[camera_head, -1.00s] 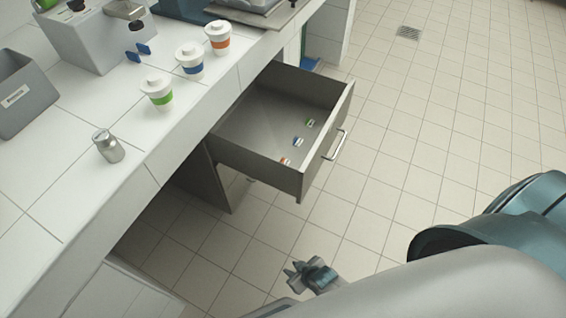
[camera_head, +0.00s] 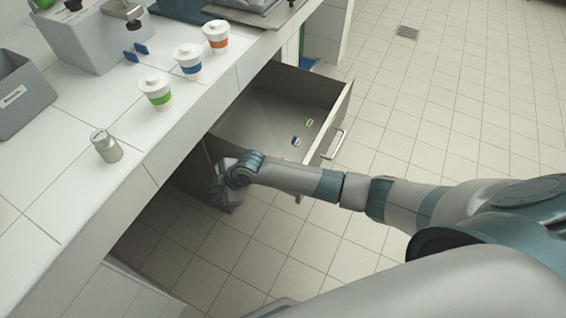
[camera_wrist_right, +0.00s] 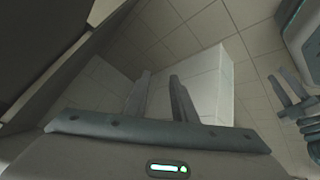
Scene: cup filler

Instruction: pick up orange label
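The orange label (camera_head: 283,158) lies in the open drawer (camera_head: 262,112), near its front left corner, just above my right forearm in the head view. Only a small bit of it shows. My left gripper (camera_wrist_right: 284,92) shows at the right of that view, fingers apart and empty. The wrist view shows no label.
The white tiled counter (camera_head: 100,205) runs along the left. On it stand cups with green (camera_head: 157,92), blue (camera_head: 188,60) and orange (camera_head: 216,37) bands, a metal shaker (camera_head: 106,147) and a grey bin (camera_head: 25,95). The tiled floor (camera_head: 430,110) on the right is clear.

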